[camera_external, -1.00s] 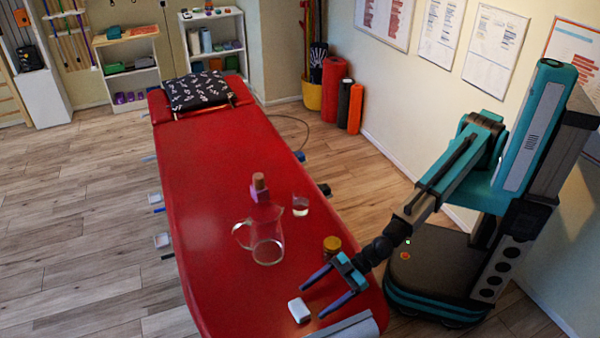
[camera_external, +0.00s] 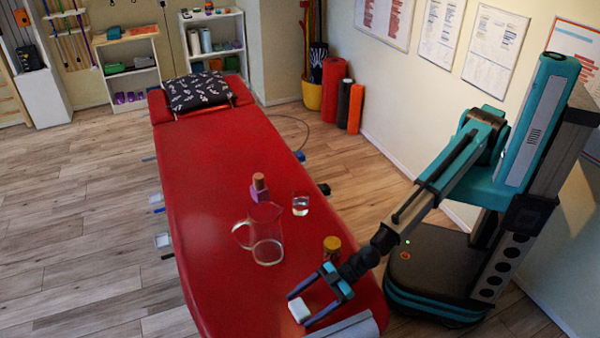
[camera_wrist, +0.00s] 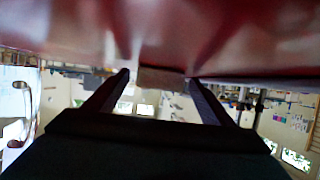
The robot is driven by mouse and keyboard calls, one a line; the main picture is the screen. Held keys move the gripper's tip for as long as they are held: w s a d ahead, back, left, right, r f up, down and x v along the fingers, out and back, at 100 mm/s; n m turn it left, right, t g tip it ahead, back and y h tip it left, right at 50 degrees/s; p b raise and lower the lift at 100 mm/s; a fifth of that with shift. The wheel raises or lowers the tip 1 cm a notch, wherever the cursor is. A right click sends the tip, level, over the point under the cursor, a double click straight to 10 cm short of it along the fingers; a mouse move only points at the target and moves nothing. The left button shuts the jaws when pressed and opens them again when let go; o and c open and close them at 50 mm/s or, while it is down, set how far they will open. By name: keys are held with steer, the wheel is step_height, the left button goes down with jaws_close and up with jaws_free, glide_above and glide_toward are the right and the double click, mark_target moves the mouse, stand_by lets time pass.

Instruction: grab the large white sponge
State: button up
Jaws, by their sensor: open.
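The white sponge (camera_external: 300,309) is a small pale block lying on the red treatment table (camera_external: 215,215) near its front end. My gripper (camera_external: 298,311) is open, low over the table, with one finger on each side of the sponge. In the wrist view, the fingers of my gripper (camera_wrist: 158,77) point at the red surface, and a dim, greyish block that looks like the sponge (camera_wrist: 160,79) shows between their tips. I cannot tell whether either finger touches it.
A jar with a yellow lid (camera_external: 332,247) stands close behind my gripper. A glass pitcher (camera_external: 266,240), a pink bottle (camera_external: 260,190) and a glass (camera_external: 300,205) stand farther back. The table's left side is clear.

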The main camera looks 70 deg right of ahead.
stand_by(0.3)
steer(key=c, duration=1.1)
steer(key=shift+c, duration=0.2)
steer(key=shift+r, duration=0.1)
